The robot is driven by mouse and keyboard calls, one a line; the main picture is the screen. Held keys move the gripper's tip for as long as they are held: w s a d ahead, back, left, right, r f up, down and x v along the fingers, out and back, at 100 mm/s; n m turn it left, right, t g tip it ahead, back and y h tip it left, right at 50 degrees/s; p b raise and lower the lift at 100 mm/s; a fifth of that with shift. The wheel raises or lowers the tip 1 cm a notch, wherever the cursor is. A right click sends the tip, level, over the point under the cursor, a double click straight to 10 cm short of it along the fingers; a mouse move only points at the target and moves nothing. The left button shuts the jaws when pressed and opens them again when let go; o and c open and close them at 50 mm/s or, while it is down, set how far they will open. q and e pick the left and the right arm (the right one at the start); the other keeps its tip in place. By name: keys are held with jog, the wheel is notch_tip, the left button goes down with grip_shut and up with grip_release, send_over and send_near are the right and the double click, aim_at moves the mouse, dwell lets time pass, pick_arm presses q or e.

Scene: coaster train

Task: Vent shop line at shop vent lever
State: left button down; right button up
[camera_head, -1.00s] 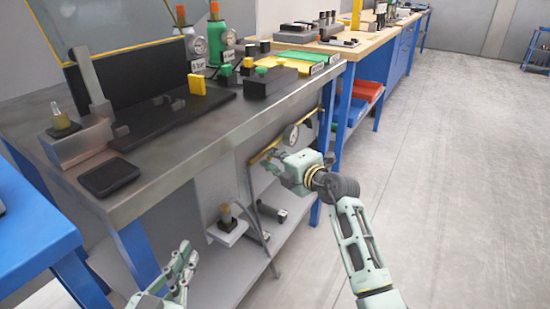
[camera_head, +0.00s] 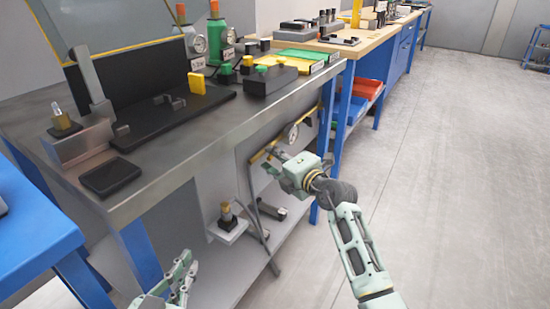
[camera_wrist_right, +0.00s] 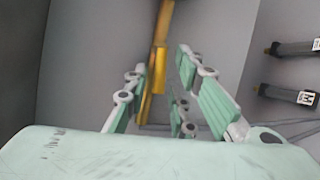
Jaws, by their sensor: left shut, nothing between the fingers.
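A yellow lever (camera_wrist_right: 160,66) stands out from the grey panel under the steel bench in the right wrist view. In the head view a yellow bar (camera_head: 259,154) runs below a round gauge (camera_head: 293,133); I cannot tell which part of it is the shop vent lever. My right gripper (camera_wrist_right: 161,84) is open, with the lever between its fingers in the picture; contact cannot be told. In the head view the right gripper (camera_head: 274,161) is beside the yellow bar, its fingers partly hidden. My left gripper (camera_head: 184,274) is shut and empty at the lower left, in front of the bench.
The steel bench top (camera_head: 215,130) overhangs the panel. A small grey bracket with a brass fitting (camera_head: 226,218) sticks out at the left. Black labelled blocks (camera_wrist_right: 292,94) are right of the lever in the wrist view. The floor (camera_head: 450,180) at the right is clear.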

dwell(0.3)
jog(key=v, duration=1.2)
